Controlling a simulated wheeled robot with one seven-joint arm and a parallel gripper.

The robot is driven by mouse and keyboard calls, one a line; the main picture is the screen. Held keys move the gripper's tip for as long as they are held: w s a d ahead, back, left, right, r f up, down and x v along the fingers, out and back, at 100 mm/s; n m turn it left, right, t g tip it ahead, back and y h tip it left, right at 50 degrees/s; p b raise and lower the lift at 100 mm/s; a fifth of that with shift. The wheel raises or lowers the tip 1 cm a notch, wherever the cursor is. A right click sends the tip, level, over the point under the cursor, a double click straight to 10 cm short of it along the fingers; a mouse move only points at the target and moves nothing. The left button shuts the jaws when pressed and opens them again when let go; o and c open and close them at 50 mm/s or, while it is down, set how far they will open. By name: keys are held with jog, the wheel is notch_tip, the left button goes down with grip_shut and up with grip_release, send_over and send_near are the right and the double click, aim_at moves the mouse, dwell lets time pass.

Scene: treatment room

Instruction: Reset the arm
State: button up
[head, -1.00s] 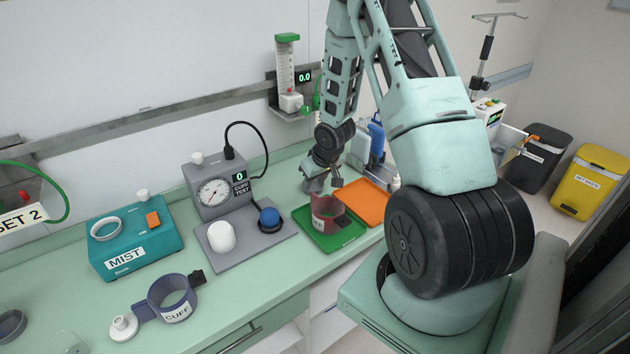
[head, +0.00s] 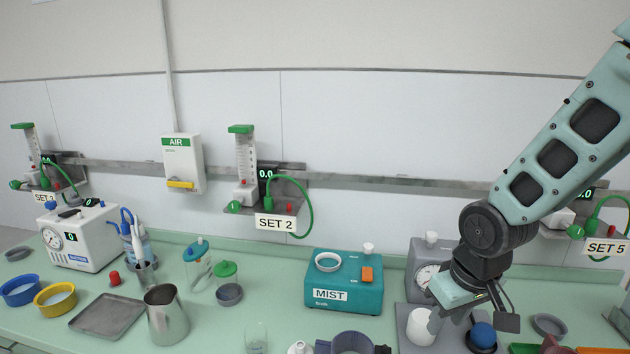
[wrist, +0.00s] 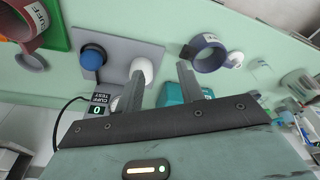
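My arm reaches in from the right in the head view, and my gripper (head: 475,318) hangs over the counter near the cuff tester. Its two fingers stand apart. In the wrist view my gripper (wrist: 158,80) shows both fingers spread with nothing held between them. The grey tester (head: 428,262) is partly hidden behind my gripper. Its white post (head: 421,328) and blue knob (head: 483,336) show close to the fingers, and I cannot tell from these views how high the fingers are above them.
The teal MIST box (head: 345,290) stands left of my gripper, with a blue-grey cuff (head: 352,343) in front. A red cuff (wrist: 28,20) is on the green tray (wrist: 54,32). A metal beaker (head: 167,316) and glass jars stand further left.

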jog(key=s+a+r+n+g+b, duration=0.1)
jog(key=s+a+n, duration=0.1)
jog(key=s+a, duration=0.3)
jog(key=s+a+r+n+g+b, duration=0.1)
jog(key=s+a, duration=0.5)
jog(key=s, duration=0.7)
jog(key=shift+s+r+n, duration=0.25)
jog(key=shift+r+n, duration=0.2)
jog(key=shift+n, duration=0.45)
